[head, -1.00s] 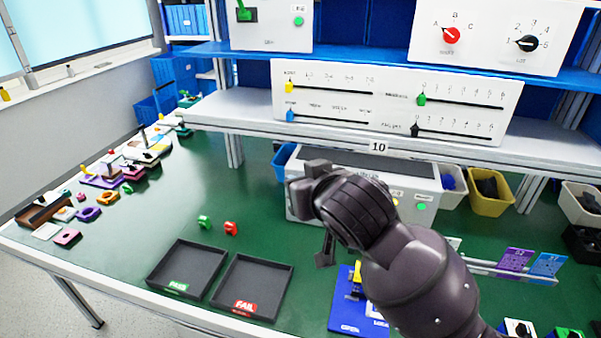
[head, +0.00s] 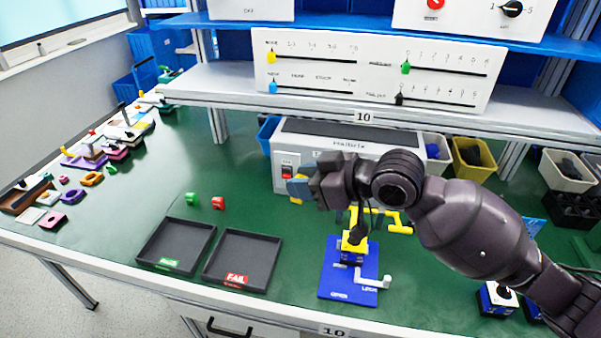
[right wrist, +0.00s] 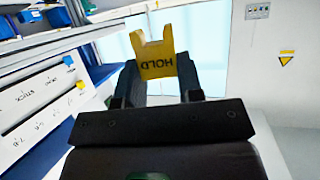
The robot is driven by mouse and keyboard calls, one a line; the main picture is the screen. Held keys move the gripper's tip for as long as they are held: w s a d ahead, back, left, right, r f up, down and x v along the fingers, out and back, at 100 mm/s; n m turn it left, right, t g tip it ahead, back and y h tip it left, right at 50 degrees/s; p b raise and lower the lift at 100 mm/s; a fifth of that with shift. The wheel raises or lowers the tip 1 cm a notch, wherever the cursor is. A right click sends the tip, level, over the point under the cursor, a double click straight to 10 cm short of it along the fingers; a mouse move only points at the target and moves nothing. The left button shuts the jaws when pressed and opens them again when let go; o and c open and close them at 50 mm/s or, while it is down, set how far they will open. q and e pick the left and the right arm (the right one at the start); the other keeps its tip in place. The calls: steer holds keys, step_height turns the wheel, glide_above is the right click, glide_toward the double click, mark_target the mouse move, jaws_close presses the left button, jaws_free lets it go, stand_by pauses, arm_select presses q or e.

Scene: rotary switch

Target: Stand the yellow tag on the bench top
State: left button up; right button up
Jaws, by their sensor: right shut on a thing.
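The yellow tag (right wrist: 153,57), printed HOLD and upside down in the right wrist view, sits between the two dark fingers of my right gripper (right wrist: 160,88). My right gripper is shut on it. In the head view the right gripper (head: 302,188) is above the bench, in front of the grey machine, pointing left. Only a little of the tag shows there, at the fingertips. The green bench top (head: 180,150) lies below, and the tag is held clear of it as far as I can tell. My left gripper is not in view.
A blue board (head: 340,293) with a yellow-handled fixture stands under my right arm. Two dark trays (head: 262,233), one labelled FAIL, lie to its left. Small green (head: 192,199) and red (head: 218,203) pieces lie behind them. Clear bench extends left of the gripper. A shelf (head: 210,88) overhangs the back.

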steer(key=shift+s+d+f+n+g+y, duration=0.15)
steer(key=shift+d+f+n+g+y, duration=0.15)
steer(key=shift+f+n+g, duration=0.45)
steer(key=shift+s+d+f+n+g+y, duration=0.2)
steer(key=shift+d+f+n+g+y, duration=0.15)
steer(key=shift+n+g, duration=0.75)
steer(key=shift+s+d+f+n+g+y, duration=0.15)
steer(key=shift+f+n+g+y, duration=0.1)
steer(key=shift+f+n+g, duration=0.65)
steer(key=shift+r, duration=0.3)
